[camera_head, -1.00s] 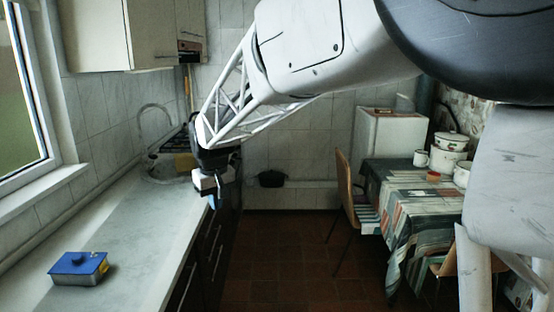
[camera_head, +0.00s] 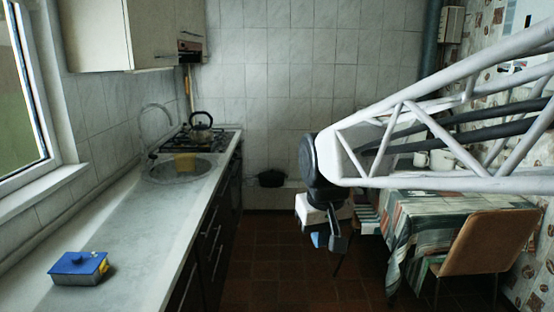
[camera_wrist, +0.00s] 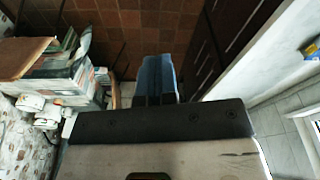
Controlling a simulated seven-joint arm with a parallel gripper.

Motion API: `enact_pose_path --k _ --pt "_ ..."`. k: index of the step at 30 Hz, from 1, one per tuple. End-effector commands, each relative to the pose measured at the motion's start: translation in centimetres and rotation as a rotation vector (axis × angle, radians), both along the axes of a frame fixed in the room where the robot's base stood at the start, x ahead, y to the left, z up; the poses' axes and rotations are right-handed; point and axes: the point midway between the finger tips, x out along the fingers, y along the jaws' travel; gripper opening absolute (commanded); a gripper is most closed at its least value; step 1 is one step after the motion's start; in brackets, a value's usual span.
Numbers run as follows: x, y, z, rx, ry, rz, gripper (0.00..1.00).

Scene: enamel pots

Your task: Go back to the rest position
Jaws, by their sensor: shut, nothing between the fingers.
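My gripper (camera_head: 328,241) hangs from my arm in the middle right of the head view, pointing down over the floor between the counter and the table. Its blue fingers are together and hold nothing. In the wrist view the shut blue fingers (camera_wrist: 158,76) show at the centre, above the dark red tiled floor.
A counter (camera_head: 140,222) runs along the left with a blue-lidded container (camera_head: 80,268), a sink (camera_head: 177,172) and a kettle (camera_head: 201,127) on the stove. A cloth-covered table (camera_head: 415,215) and a chair (camera_head: 488,243) stand right. The floor (camera_head: 270,260) between is free.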

Motion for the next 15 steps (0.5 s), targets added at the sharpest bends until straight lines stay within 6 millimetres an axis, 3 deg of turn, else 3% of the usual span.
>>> enact_pose_path --k 6,15 --pt "-5.1 -3.8 -1.0 0.006 -0.017 -0.083 0.0" --pt "-11.9 -7.8 -3.2 0.012 -0.041 -0.19 0.0"
